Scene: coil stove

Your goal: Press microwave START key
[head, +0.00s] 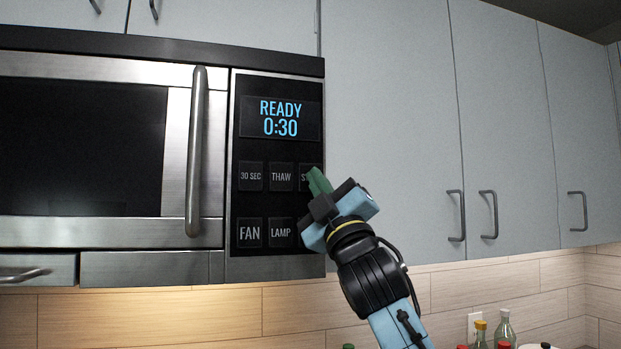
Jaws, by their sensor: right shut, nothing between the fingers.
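The microwave (212,238) hangs on the wall at the left, with its black key panel at its right side. Its display (280,118) reads READY 0:30. The START key (306,173) is at the right end of the upper key row; only its left part with an "S" shows. My right gripper (316,178) is shut and empty, its green fingertips in front of that key and covering part of it. I cannot tell whether they touch it. My left gripper is not in view.
The 30 SEC key (250,176), THAW key (281,177), FAN key (249,233) and LAMP key (280,233) are close by. The door handle (196,150) sticks out left of the panel. Closed cabinets (390,120) fill the right; bottles (505,328) stand below.

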